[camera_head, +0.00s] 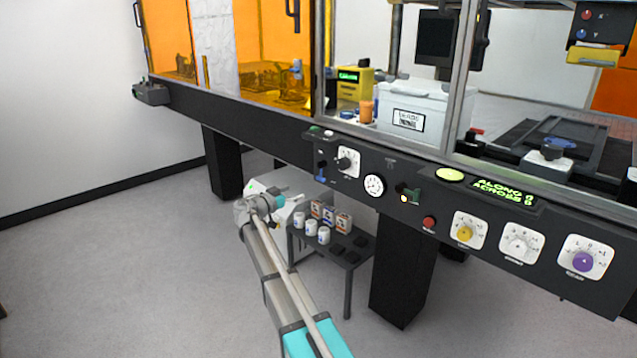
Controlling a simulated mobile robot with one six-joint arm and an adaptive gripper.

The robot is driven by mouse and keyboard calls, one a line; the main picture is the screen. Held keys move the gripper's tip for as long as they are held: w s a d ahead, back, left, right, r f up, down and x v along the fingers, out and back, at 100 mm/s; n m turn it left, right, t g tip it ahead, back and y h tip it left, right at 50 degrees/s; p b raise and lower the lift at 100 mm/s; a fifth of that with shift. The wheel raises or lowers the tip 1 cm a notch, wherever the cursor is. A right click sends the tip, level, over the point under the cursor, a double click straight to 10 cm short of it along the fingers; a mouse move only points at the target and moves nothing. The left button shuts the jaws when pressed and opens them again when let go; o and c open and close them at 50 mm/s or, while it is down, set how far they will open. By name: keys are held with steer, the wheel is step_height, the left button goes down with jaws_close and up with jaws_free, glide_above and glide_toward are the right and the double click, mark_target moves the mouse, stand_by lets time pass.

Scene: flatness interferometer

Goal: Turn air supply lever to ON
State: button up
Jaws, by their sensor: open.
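A small blue lever (321,174) hangs at the left end of the black control panel (455,196), left of a white dial with a black knob. It looks like the air supply lever, with its handle pointing down; its label is too small to read. My gripper (296,206) is at the end of my arm, below and left of the lever and apart from it. It is open and appears empty; its fingers are small and partly lost against the things behind.
Right of the lever are a black-knob dial (346,161), a round gauge (373,186), a small switch (410,194), a red button (429,223) and several coloured knobs. A low dark table (351,258) with cups and boxes stands beneath. Floor at left is clear.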

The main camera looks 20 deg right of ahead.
mark_target(322, 171)
steer(key=x, duration=1.2)
steer(key=shift+d, duration=0.15)
steer(key=c, duration=1.1)
steer(key=shift+a+f, duration=0.1)
steer(key=shift+a, duration=0.2)
steer(key=shift+c, duration=0.3)
steer(key=shift+d, duration=0.2)
